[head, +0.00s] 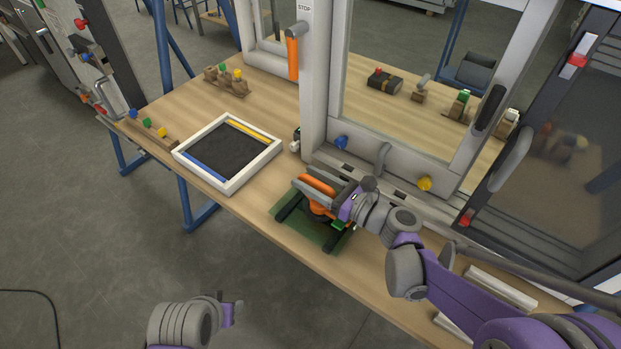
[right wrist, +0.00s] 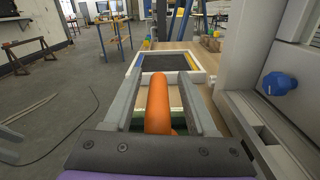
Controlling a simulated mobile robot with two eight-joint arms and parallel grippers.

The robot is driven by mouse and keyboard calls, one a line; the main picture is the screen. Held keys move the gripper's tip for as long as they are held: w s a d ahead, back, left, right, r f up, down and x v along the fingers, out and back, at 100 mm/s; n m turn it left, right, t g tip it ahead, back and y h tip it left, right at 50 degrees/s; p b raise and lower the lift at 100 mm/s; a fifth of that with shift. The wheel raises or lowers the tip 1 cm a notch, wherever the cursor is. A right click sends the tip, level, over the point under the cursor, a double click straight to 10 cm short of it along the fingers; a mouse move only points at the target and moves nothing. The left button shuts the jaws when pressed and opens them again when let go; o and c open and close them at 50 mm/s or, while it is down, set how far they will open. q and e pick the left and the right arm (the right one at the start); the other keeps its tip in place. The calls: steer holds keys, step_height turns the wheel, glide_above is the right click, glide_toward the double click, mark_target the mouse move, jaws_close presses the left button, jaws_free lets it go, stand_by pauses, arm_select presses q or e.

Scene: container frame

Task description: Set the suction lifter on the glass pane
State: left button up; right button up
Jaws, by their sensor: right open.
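The suction lifter, with an orange handle (head: 316,184), sits on a green stand (head: 296,230) near the table's front edge. My right gripper (head: 312,187) is open, its two fingers on either side of the handle. The orange handle (right wrist: 158,105) shows between the open fingers in the right wrist view; I cannot tell if they touch it. The lifter's underside is mostly hidden. A dark pane (head: 222,152) lies in a white frame on the table, left of the lifter. My left gripper (head: 232,309) hangs low before the table, its jaw state unclear.
A blue strip (head: 204,171) and yellow strip (head: 248,131) line the white frame. A tall grey window frame (head: 314,100) stands close behind the lifter, with a blue knob (head: 341,142) and yellow knob (head: 424,183). The table is bare between stand and white frame.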

mark_target(334, 192)
steer(key=shift+r, duration=0.25)
steer(key=v, duration=1.2)
steer(key=shift+f, duration=0.1)
